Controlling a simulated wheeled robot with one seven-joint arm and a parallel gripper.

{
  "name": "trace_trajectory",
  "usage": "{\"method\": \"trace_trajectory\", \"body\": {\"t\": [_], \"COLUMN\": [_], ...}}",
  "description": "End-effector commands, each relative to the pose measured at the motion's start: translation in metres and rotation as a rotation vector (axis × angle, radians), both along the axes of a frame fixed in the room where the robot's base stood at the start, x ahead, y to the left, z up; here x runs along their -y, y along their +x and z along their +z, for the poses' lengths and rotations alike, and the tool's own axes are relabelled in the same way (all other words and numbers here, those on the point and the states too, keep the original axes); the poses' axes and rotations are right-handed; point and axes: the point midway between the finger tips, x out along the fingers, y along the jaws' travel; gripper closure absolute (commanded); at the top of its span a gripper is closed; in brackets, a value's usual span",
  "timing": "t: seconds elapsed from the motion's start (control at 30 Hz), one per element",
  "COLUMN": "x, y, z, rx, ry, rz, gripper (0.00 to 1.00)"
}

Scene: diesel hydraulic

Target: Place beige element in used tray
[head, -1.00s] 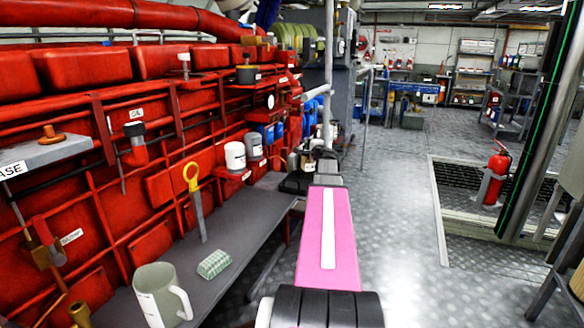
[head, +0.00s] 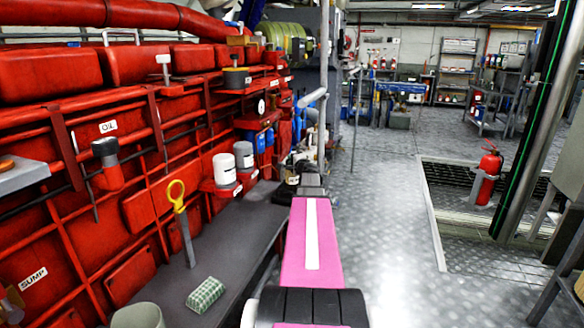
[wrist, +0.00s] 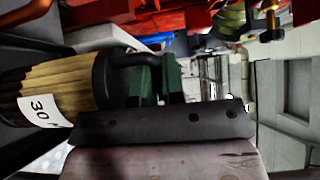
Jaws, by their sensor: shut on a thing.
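In the wrist view the beige element (wrist: 62,80) is a pleated cylinder lying sideways at the left, with a label reading "30" and a dark end cap with a dark loop handle (wrist: 128,60). My gripper (wrist: 158,80), with green fingers, is shut at this handle; the exact contact is partly hidden. In the head view my pink arm reaches forward and largely hides the gripper and element. I cannot make out a tray marked as used in either view.
A grey bench (head: 235,250) runs along the red engine (head: 80,235). On it are a green-white checked block (head: 206,295) and a pale mug (head: 138,316). A fire extinguisher (head: 487,173) stands right; the floor between is open.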

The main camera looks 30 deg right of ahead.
Motion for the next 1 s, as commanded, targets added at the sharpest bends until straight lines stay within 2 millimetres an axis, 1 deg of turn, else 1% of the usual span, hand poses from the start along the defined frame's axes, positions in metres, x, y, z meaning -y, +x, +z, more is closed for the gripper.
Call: {"method": "trace_trajectory", "body": {"t": [0.1,0.23,0.6,0.63,0.67,0.7,1.0], "x": [0.0,0.0,0.0,0.0,0.0,0.0,0.0], "y": [0.0,0.0,0.0,0.0,0.0,0.0,0.0], "z": [-0.016,-0.03,-0.034,-0.035,-0.035,-0.035,-0.034], "rx": [-0.002,-0.001,-0.001,-0.001,-0.001,-0.001,-0.001], "ry": [0.001,0.001,0.0,-0.001,-0.001,-0.001,-0.001], "rz": [0.0,0.0,0.0,-0.001,-0.001,0.0,0.0], "gripper": [1.0,1.0,1.0,0.87,0.77,0.65,0.65]}}
